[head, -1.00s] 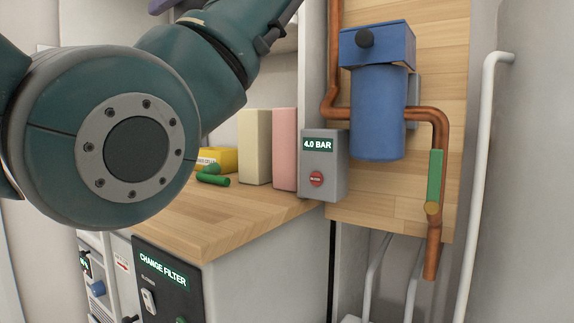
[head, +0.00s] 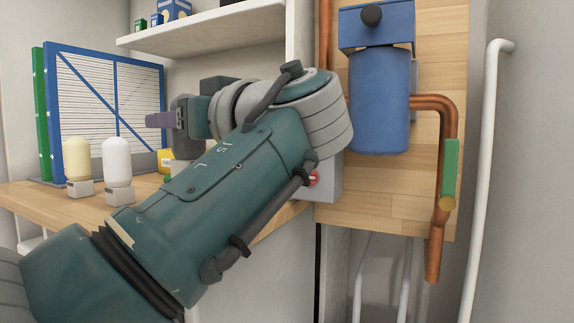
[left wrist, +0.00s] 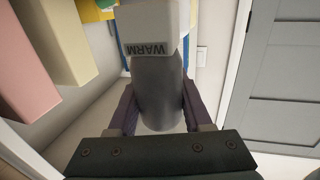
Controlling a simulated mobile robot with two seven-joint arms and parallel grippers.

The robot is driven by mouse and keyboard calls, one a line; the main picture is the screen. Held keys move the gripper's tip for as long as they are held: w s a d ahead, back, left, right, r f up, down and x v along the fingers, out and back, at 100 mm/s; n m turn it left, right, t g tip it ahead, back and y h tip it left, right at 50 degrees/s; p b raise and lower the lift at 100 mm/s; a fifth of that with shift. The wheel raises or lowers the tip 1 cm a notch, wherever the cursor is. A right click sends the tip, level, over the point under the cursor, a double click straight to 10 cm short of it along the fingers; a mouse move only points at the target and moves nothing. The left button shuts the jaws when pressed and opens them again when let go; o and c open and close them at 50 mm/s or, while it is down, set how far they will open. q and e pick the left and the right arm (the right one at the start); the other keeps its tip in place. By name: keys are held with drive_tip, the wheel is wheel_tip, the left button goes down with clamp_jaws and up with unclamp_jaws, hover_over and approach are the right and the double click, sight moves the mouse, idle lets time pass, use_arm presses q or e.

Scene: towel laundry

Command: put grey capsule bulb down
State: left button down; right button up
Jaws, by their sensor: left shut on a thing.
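My left gripper (head: 160,120) is in front of the back of the counter in the head view, with its purple fingers pointing left. In the left wrist view its fingers (left wrist: 158,104) are shut on the grey capsule bulb (left wrist: 158,80), one on each side. The bulb meets a white block (left wrist: 150,28) marked "WARM", which reads upside down. I cannot tell whether the bulb touches any surface. My right gripper is not in view.
A yellow capsule bulb (head: 77,158) and a white one (head: 117,160) stand in small bases on the wooden counter (head: 35,198). Behind them is a blue-framed filter (head: 108,105). A shelf (head: 215,27) hangs above. A blue canister (head: 380,100) and copper pipes (head: 446,120) are right.

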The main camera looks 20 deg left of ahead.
use_arm(q)
wheel_tip(320, 180, down, 5)
drive_tip(key=shift+f+b, duration=0.1)
drive_tip(key=shift+b, duration=0.3)
drive_tip(key=shift+f, duration=0.1)
drive_tip(key=shift+c, duration=1.6)
unclamp_jaws()
drive_tip(key=shift+a, duration=0.1)
